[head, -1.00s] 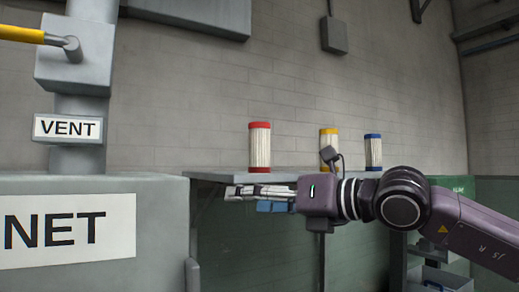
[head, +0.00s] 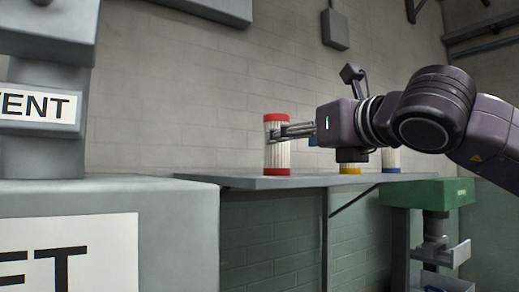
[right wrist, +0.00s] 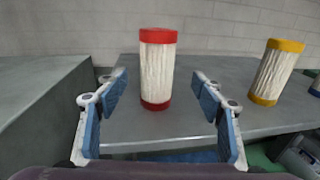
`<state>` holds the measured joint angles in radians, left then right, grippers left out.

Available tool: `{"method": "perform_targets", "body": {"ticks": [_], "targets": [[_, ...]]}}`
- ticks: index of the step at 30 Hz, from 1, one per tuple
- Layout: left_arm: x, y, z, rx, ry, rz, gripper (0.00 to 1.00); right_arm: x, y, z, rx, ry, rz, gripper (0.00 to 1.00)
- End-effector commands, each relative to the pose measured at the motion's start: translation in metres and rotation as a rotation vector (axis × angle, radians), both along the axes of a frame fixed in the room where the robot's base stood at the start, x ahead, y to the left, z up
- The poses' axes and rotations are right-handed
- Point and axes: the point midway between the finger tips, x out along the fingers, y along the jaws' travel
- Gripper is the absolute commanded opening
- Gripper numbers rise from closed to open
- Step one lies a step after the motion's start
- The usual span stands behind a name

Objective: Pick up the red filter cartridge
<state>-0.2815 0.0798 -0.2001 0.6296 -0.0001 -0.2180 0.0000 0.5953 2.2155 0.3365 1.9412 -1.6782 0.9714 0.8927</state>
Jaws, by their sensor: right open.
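The red filter cartridge (head: 277,150), white and pleated with red end caps, stands upright on the grey shelf (head: 240,183). My right gripper (head: 280,132) is level with its upper half in the head view. In the right wrist view the cartridge (right wrist: 157,72) stands between and just beyond the two blue-padded fingers of the right gripper (right wrist: 160,88). The fingers are open, with a gap on each side of the cartridge. My left gripper is not in view.
A yellow-capped cartridge (right wrist: 274,73) stands to the right on the shelf, with a blue-capped one (head: 391,160) farther right. A grey cabinet (head: 130,187) is at the left, beside the shelf. A brick wall (head: 220,90) is behind.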

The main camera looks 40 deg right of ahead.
Motion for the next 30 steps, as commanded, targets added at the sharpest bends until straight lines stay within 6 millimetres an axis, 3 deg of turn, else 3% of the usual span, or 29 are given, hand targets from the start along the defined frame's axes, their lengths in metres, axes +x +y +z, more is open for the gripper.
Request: {"method": "perform_targets", "body": {"ticks": [4, 14, 21, 30], "targets": [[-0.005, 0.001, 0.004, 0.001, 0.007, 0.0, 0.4, 0.004, -0.003, 0.004, -0.005, -0.003, -0.013, 0.62], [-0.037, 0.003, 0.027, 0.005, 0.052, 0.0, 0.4, 0.044, -0.008, 0.002, -0.006, 0.002, -0.012, 0.62], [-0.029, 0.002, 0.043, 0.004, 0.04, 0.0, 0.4, 0.073, -0.014, -0.004, -0.003, 0.0, -0.012, 0.62], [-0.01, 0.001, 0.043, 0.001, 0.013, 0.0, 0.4, 0.075, -0.015, -0.005, -0.003, -0.003, -0.011, 0.59]]}}
